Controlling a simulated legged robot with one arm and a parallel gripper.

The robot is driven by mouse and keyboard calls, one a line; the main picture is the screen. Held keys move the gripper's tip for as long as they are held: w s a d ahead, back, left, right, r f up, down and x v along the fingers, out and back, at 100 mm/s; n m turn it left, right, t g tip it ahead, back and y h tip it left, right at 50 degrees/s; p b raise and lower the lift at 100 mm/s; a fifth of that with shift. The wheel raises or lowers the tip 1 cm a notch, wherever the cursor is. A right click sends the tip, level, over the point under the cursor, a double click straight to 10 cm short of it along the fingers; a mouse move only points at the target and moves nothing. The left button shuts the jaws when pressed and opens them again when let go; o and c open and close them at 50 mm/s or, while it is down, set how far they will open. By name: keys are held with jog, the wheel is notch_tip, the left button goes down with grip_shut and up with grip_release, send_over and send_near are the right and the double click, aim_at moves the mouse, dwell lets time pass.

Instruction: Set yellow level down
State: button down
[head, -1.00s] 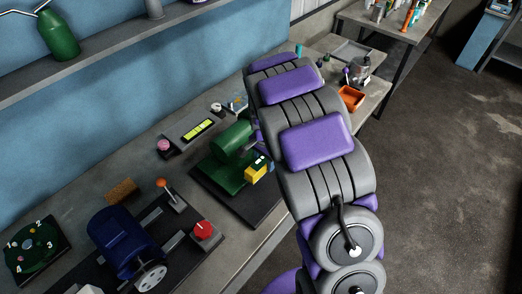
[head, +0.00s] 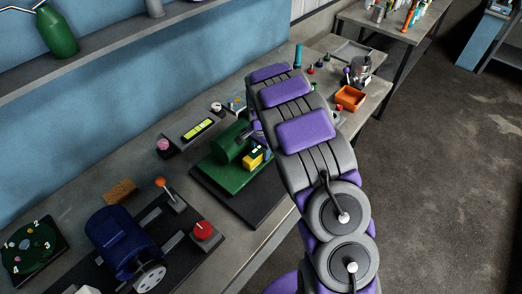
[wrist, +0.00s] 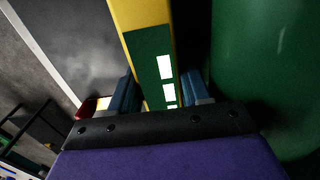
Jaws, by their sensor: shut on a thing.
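The yellow level (wrist: 118,12) runs up the middle of the wrist view, with a dark green face and white patches. My gripper (wrist: 158,92) is shut on it, with a blue finger on each side. In the head view the level (head: 251,161) shows as a small yellow block in front of the green cylindrical machine (head: 231,147). My arm hides most of my gripper there. The green cylinder stands close on the right in the wrist view (wrist: 268,65). I cannot tell whether the level touches the machine's base.
A blue motor (head: 123,240) and a red button (head: 203,230) are at the lower left on the bench. A panel with a yellow-green strip (head: 197,128) lies behind the green machine. An orange bin (head: 350,97) stands farther back. The bench's front edge borders open floor.

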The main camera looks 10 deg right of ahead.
jog(key=shift+r, duration=0.1)
jog(key=c, duration=0.8)
grip_release()
